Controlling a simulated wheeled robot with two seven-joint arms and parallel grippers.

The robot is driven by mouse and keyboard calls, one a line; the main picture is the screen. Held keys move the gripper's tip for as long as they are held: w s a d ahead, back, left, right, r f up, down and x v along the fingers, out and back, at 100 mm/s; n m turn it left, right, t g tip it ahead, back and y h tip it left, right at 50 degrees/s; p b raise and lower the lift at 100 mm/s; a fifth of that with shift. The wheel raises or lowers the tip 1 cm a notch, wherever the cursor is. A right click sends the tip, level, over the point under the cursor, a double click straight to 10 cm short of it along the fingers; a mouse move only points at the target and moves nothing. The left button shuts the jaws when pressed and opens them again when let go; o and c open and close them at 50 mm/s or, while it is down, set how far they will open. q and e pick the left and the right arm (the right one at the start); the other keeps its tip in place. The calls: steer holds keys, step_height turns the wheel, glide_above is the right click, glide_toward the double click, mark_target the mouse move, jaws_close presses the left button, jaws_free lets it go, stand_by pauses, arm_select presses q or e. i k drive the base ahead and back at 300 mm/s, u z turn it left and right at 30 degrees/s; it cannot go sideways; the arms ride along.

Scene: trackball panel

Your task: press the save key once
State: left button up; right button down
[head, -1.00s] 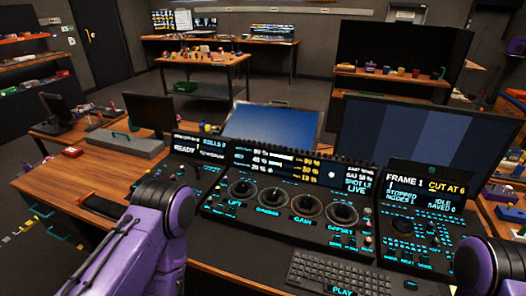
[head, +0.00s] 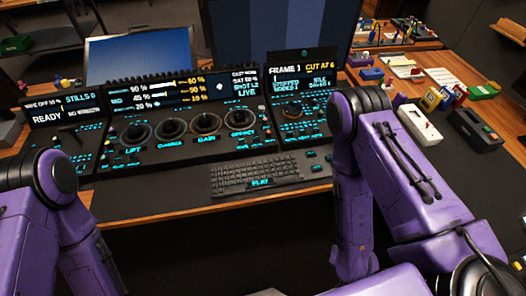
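The control desk (head: 165,157) spans the middle of the head view, with a row of trackballs and rings. Its left panel has a screen (head: 62,110) reading "READY" and "STILLS 0". Its right panel has a screen (head: 302,70) reading "FRAME 1" and "CUT AT 6", with small blurred text below. Small lit keys (head: 292,113) lie under that screen, partly hidden by my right arm. I cannot make out which key is save. Both my purple arms show, but neither gripper is in view.
A black keyboard (head: 257,177) lies in front of the desk panels, with a few small separate keys (head: 317,168) to its right. Large monitors stand behind. Coloured boxes and devices (head: 430,97) crowd the table at right. The dark mat (head: 160,195) left of the keyboard is clear.

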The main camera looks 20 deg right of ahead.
mark_target(315, 169)
steer(key=z, duration=1.1)
